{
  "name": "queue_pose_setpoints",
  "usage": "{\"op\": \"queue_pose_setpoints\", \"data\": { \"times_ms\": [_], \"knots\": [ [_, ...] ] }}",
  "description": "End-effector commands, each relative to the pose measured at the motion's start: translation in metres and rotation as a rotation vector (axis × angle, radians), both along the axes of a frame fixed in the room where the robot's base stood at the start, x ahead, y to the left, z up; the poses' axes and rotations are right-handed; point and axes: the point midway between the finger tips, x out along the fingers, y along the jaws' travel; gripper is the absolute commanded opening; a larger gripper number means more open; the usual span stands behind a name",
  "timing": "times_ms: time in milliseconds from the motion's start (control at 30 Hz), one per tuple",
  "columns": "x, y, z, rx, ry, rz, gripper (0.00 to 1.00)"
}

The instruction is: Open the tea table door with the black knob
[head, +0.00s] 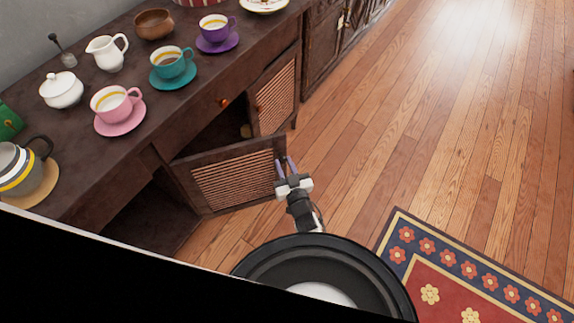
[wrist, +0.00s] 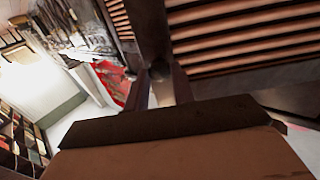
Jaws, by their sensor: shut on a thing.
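The tea table (head: 150,115) is a dark wooden cabinet along the left of the head view. Its slatted door (head: 235,182) stands swung out from the front, with dark space behind it. My gripper (head: 284,166) is at the free edge of this door, near its top corner. In the wrist view the slats (wrist: 250,40) fill the upper right. The fingers are shut on the small dark knob (wrist: 159,70), which shows only partly between them.
A second slatted door (head: 276,95) is farther along the cabinet. Cups, saucers, a creamer (head: 107,52) and a grey kettle (head: 25,168) stand on the top. A patterned rug (head: 470,270) lies at lower right. The wooden floor (head: 400,120) on the right is clear.

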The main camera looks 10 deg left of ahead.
Motion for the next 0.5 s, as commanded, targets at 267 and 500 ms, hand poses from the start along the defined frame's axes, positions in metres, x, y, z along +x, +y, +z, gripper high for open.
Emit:
{"op": "queue_pose_setpoints", "data": {
  "times_ms": [267,500],
  "knots": [
    [0.0003,0.0004,0.0015,0.002,-0.003,0.000,0.00],
    [0.0002,0.0002,0.0009,0.002,-0.001,0.000,0.46]
  ]
}}
